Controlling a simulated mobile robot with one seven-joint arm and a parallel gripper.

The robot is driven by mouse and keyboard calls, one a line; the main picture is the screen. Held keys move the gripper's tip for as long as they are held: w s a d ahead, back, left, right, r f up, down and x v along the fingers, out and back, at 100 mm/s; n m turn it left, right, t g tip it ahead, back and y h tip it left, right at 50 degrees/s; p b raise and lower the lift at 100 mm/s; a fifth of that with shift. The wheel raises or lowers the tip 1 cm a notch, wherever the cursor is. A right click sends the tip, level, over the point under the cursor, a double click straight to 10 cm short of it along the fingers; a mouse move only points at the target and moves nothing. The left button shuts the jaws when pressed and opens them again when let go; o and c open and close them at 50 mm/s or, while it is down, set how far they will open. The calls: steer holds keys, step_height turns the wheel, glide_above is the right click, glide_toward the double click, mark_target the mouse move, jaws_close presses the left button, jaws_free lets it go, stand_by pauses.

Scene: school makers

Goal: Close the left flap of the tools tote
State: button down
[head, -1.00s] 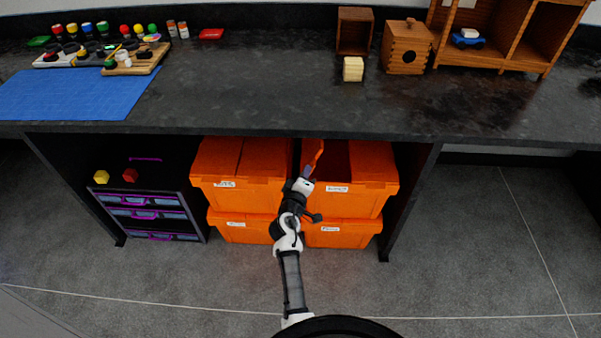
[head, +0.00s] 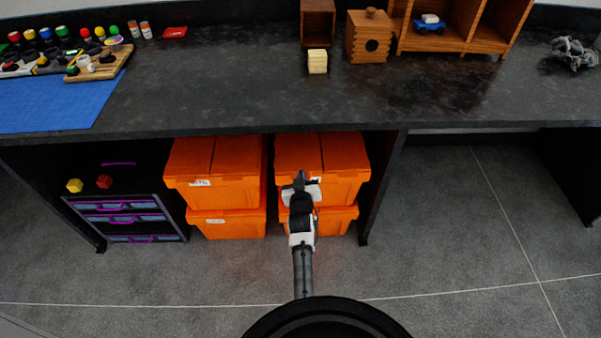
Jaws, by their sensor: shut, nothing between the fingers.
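The upper right orange tote (head: 345,184) under the bench appears to be the tools tote, though its label is too small to read. Its left flap (head: 297,152) and right flap (head: 343,149) both lie flat across the top, with a seam between them. My gripper (head: 299,175) is shut and empty, in front of the tote's upper front face, below the left flap. It hides part of the tote's front and its label. I cannot tell whether it touches the tote.
Another closed orange tote (head: 215,165) stands to the left, with lower totes (head: 228,225) beneath. The bench top (head: 220,90) overhangs the totes. The floor (head: 440,250) at right is clear.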

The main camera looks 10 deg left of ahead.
steer(key=shift+w+d+f+b, duration=0.1)
steer(key=shift+d+f+b, duration=0.1)
steer(key=shift+f+b, duration=0.25)
steer(key=shift+w+d+f+b, duration=0.1)
steer(key=shift+d+f+b, duration=0.1)
steer(key=shift+f, duration=0.4)
